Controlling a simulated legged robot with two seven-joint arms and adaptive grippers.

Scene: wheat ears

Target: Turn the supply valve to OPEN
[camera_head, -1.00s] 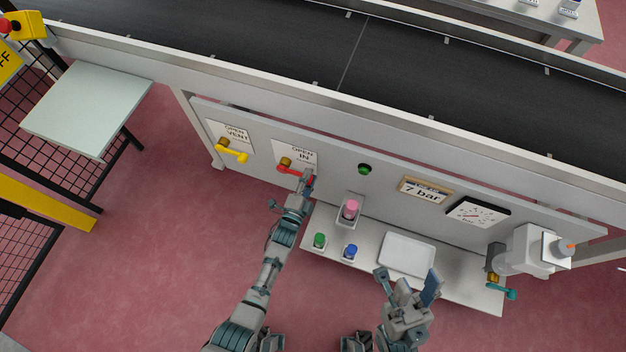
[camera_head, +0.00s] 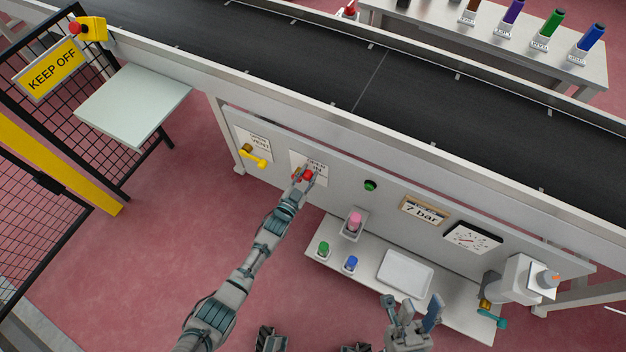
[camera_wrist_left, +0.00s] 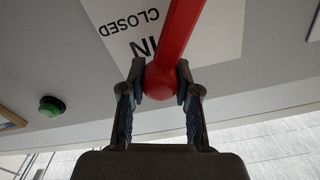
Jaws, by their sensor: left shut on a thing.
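The red valve handle (camera_head: 309,174) sits on the panel in front of a white plate (camera_head: 300,160) lettered OPEN and IN. In the left wrist view, the red lever (camera_wrist_left: 178,45) ends in a ball between my left fingertips (camera_wrist_left: 162,84). The plate there reads IN and CLOSED, upside down. My left gripper (camera_head: 304,178) is shut on the ball end of this handle; its fingers partly cover the valve in the head view. My right gripper (camera_head: 411,308) is open and empty, in front of the low shelf.
A yellow vent handle (camera_head: 254,157) is left of the red one. A green button (camera_head: 370,186) is to the right. The low shelf holds a pink-topped item (camera_head: 354,222), a green and a blue one, and a white tray (camera_head: 405,272). The conveyor (camera_head: 330,75) runs above.

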